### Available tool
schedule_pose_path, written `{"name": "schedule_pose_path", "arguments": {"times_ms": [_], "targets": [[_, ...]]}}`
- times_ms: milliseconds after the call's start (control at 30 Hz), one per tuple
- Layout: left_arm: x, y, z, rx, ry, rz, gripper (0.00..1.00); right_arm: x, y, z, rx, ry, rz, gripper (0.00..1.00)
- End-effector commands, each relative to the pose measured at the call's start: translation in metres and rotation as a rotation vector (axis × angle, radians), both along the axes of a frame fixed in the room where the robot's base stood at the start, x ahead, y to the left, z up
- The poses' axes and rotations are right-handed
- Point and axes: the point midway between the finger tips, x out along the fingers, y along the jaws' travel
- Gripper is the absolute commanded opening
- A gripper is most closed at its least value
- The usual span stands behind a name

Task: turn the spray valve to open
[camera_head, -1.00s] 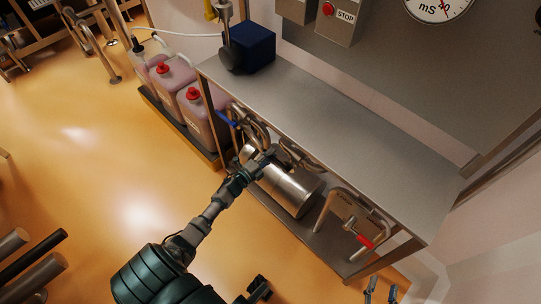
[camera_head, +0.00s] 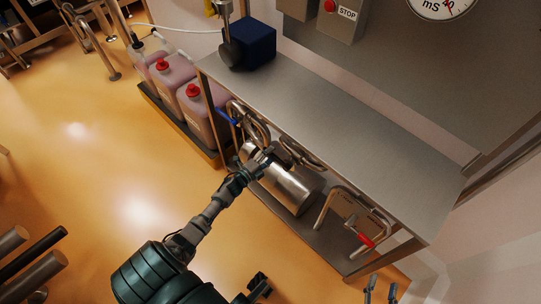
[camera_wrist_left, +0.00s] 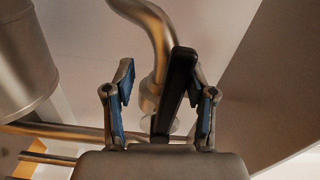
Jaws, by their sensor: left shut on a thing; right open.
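My left gripper (camera_head: 266,156) reaches under the steel bench to the pipework beside a steel cylinder (camera_head: 290,188). In the left wrist view, a black valve lever (camera_wrist_left: 176,92) stands between the fingers of my left gripper (camera_wrist_left: 162,95), next to a curved steel pipe (camera_wrist_left: 156,40). The gripper is shut on this lever, though a gap shows at the left finger. The lever is hidden by the gripper in the head view. My right gripper (camera_head: 380,290) is open and empty at the bottom edge of the head view.
The steel bench top (camera_head: 330,125) lies above the pipes. A red-handled valve (camera_head: 366,240) is at its right end and a blue handle (camera_head: 227,118) at its left. Pink-filled canisters (camera_head: 200,115) stand on the left.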

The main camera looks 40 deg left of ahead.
Motion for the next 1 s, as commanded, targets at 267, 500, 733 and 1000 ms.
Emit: {"name": "schedule_pose_path", "arguments": {"times_ms": [267, 500, 733, 1000], "targets": [[-0.027, 0.003, -0.005, 0.001, 0.010, 0.004, 0.48, -0.001, 0.000, -0.001, -0.002, 0.000, 0.001, 0.48], [-0.080, 0.006, -0.003, 0.001, 0.007, 0.002, 0.48, -0.001, 0.000, 0.000, -0.002, 0.000, 0.000, 0.48], [-0.113, 0.008, -0.002, 0.000, 0.004, 0.001, 0.48, -0.001, -0.001, 0.000, 0.000, 0.000, 0.000, 0.48], [-0.120, 0.009, 0.000, 0.001, 0.001, 0.001, 0.48, -0.001, -0.001, 0.000, -0.001, 0.000, 0.000, 0.48]]}}
